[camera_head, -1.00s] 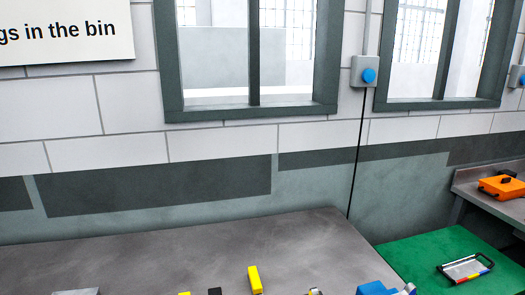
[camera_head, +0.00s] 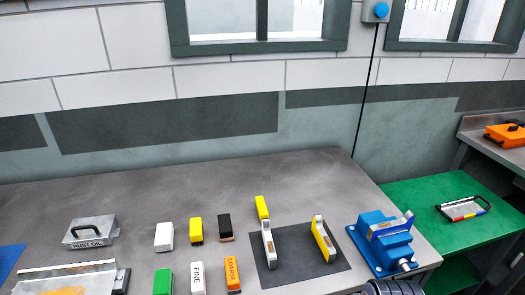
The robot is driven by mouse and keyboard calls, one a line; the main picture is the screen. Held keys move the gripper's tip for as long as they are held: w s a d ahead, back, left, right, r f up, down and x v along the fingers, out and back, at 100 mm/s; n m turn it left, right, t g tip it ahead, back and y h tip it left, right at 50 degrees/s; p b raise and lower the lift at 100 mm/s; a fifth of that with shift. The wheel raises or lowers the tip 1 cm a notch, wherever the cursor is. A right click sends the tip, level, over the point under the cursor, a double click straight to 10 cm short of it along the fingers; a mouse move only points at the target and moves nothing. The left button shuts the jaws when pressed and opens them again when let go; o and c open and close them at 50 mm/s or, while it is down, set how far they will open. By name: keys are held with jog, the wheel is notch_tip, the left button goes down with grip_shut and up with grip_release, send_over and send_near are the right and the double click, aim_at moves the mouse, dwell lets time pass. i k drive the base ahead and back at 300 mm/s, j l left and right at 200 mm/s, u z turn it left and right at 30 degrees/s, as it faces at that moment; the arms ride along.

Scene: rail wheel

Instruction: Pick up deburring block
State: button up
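Several small blocks stand on the grey workbench (camera_head: 330,168), and I cannot tell for sure which is the deburring block. The back row has a white block (camera_head: 164,237), a yellow block (camera_head: 196,230) and a dark block with a brown base (camera_head: 225,227). The front row has a green block (camera_head: 162,282), a white block marked FINE (camera_head: 197,279) and an orange block marked COARSE (camera_head: 232,274). Another yellow block (camera_head: 262,207) stands farther back, by the dark mat.
A dark mat (camera_head: 292,272) bears a silver-and-white tool (camera_head: 268,243) and a yellow-and-silver tool (camera_head: 323,239). A blue vise (camera_head: 383,243) stands at the right. A metal box (camera_head: 90,232) and a clear-lidded tray (camera_head: 65,282) are at the left. The bench's back strip is clear.

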aim_at(260, 207)
jog(key=i+l+u, duration=0.15)
jog(key=u, duration=0.25)
jog(key=i+l+u, duration=0.1)
jog(key=l+u, duration=0.3)
